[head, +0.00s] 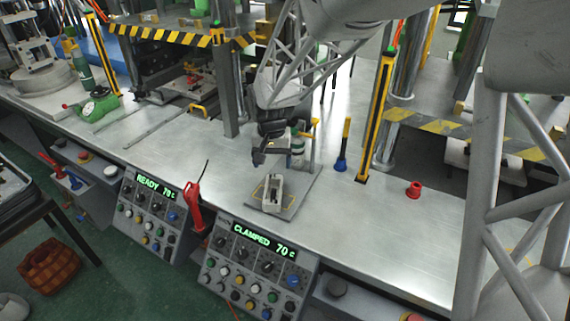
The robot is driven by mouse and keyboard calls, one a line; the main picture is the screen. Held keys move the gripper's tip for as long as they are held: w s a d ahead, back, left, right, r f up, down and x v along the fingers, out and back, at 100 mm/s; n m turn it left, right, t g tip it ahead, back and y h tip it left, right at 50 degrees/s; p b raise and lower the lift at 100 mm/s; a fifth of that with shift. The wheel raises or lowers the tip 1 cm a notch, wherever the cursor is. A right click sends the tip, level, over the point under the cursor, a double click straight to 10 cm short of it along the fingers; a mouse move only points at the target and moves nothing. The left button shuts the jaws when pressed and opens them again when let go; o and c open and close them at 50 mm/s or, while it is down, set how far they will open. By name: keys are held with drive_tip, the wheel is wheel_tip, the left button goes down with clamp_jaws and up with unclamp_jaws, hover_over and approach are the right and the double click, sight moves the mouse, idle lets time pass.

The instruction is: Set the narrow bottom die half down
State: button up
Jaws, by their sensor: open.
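The narrow bottom die half (272,193) looks like a small pale block with a dark hollow in its top. It rests on a grey square plate (297,203) on the metal bench, behind the clamped panel. My gripper (262,162) is just above and behind it, pointing down. The gripper is open and looks apart from the block. The fingertips are small and dark, so their exact gap to the block is hard to judge.
A blue-based yellow tool (342,155) and a red knob (414,189) stand to the right. Control panels (262,262) line the front edge. The bench right of the plate is mostly clear.

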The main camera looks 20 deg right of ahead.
drive_tip(key=s+d+r+n+t, duration=0.1)
drive_tip(key=s+r, duration=0.3)
drive_tip(key=s, duration=0.5)
drive_tip(key=s+d+r+n, duration=0.1)
drive_tip(key=s+r, duration=0.3)
drive_tip(key=s, duration=0.6)
drive_tip(key=s+d+r+n+t, duration=0.1)
drive_tip(key=s+r, duration=0.3)
drive_tip(key=s, duration=0.5)
drive_tip(key=shift+s+r+n+t, duration=0.25)
drive_tip(key=shift+r+n+t, duration=0.05)
drive_tip(key=shift+r+n, duration=0.1)
